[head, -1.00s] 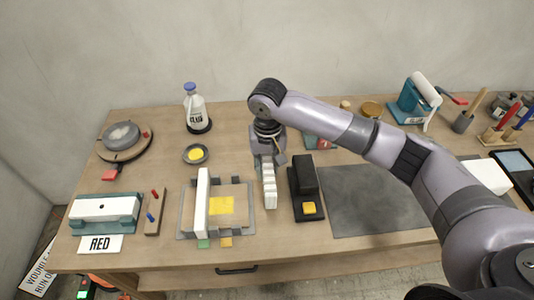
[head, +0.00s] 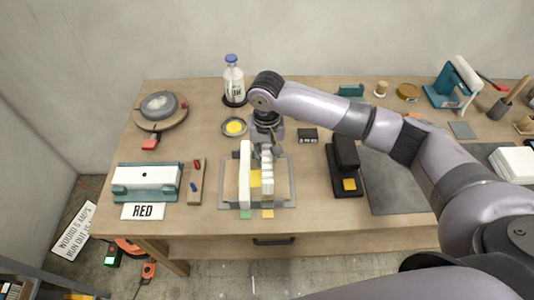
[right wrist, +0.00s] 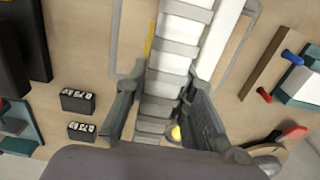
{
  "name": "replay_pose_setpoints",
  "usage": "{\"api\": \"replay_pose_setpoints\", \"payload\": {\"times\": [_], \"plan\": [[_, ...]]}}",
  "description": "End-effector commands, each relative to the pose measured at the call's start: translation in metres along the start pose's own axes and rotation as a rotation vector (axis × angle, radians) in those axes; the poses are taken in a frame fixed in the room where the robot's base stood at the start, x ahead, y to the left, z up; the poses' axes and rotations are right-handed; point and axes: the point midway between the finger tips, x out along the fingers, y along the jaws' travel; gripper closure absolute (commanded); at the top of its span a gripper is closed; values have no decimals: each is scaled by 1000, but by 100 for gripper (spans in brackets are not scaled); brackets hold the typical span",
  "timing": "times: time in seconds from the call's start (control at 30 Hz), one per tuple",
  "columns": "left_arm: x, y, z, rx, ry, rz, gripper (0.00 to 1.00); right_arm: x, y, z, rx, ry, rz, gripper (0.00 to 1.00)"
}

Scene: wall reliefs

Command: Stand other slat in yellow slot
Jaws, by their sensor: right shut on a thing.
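My right gripper (head: 265,146) is shut on a pale ribbed slat (head: 267,178); the slat also shows between the fingers in the right wrist view (right wrist: 174,62). It is over the right half of the grey-framed tray (head: 291,187). I cannot tell whether the slat touches the tray. A plain white slat (head: 245,172) stands in the tray just left of it, and shows in the right wrist view (right wrist: 222,38). The yellow patch (head: 255,179) shows between the two slats and is partly hidden. Green (head: 245,214) and orange (head: 267,213) tabs mark the tray's front. My left gripper is not in view.
Left of the tray are a peg block (head: 196,183) and a teal holder (head: 148,180) with a white bar. A black block stand (head: 345,168) and a grey mat (head: 395,185) lie to the right. Behind are a yellow dish (head: 235,127) and a bottle (head: 234,80).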

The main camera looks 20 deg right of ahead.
Motion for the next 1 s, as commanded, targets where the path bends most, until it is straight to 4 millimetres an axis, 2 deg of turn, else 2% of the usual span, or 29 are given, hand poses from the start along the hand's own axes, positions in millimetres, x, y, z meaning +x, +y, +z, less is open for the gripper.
{"api": "replay_pose_setpoints", "payload": {"times": [0.03, 0.2, 0.47, 1.0], "plan": [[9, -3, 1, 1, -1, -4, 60, 7, 0, 0, 0, 1, 0, 100], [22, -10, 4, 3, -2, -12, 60, 17, 0, -1, -1, 2, -1, 100], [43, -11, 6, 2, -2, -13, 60, 34, 0, 0, -1, 1, -1, 100], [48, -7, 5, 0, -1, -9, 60, 74, 0, 0, 0, -1, -1, 100]]}}
